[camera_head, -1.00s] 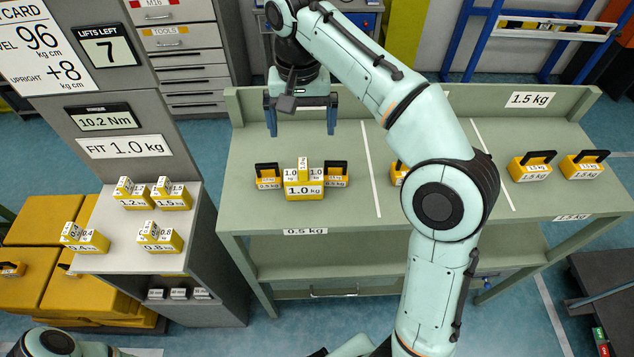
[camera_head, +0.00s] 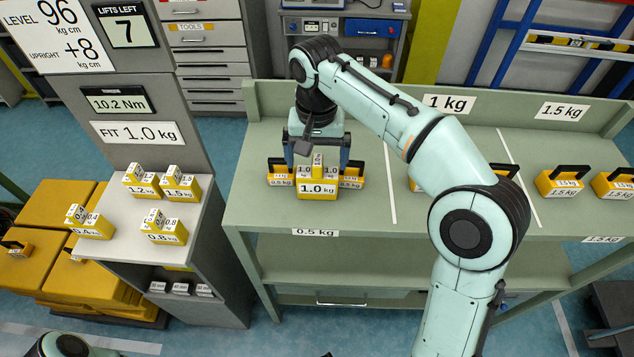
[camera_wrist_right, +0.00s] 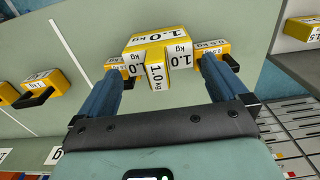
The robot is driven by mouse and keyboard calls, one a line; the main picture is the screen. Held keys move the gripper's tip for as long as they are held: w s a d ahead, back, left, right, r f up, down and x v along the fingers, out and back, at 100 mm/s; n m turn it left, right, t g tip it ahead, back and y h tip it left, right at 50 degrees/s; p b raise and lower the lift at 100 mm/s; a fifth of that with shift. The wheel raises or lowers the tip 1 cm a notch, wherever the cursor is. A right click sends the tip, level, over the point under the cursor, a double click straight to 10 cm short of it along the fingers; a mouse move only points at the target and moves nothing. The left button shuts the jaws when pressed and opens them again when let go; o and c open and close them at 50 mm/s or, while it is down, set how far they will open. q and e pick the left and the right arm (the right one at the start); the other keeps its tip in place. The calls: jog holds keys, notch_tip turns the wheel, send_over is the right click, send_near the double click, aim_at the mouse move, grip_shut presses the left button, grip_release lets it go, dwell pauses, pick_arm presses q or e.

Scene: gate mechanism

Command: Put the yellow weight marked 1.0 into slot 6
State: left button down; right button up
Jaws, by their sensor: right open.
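The yellow weight marked 1.0 kg (camera_head: 317,191) stands upright on the green bench, with a narrow raised block and 1.0 labels on its top. My right gripper (camera_head: 318,166) is open just above and around it, one blue finger on each side. In the right wrist view the weight (camera_wrist_right: 158,46) sits between the spread fingers of the gripper (camera_wrist_right: 160,68). I cannot tell whether either finger touches it. My left gripper is out of view. No slot marked 6 can be seen.
Small 0.5 kg weights with black handles (camera_head: 280,174) (camera_head: 351,176) stand close on both sides of the weight. A white-topped stand (camera_head: 142,206) at left holds several yellow weights. More 1.5 kg weights (camera_head: 560,182) are at the bench's right.

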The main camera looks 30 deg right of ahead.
jog(key=f, duration=0.2)
jog(key=shift+s+f, duration=0.2)
jog(key=shift+f, duration=0.2)
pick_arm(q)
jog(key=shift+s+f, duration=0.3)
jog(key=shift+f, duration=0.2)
pick_arm(e)
jog(key=shift+w, duration=0.1)
jog(key=shift+r, duration=0.1)
jog(key=c, duration=1.7)
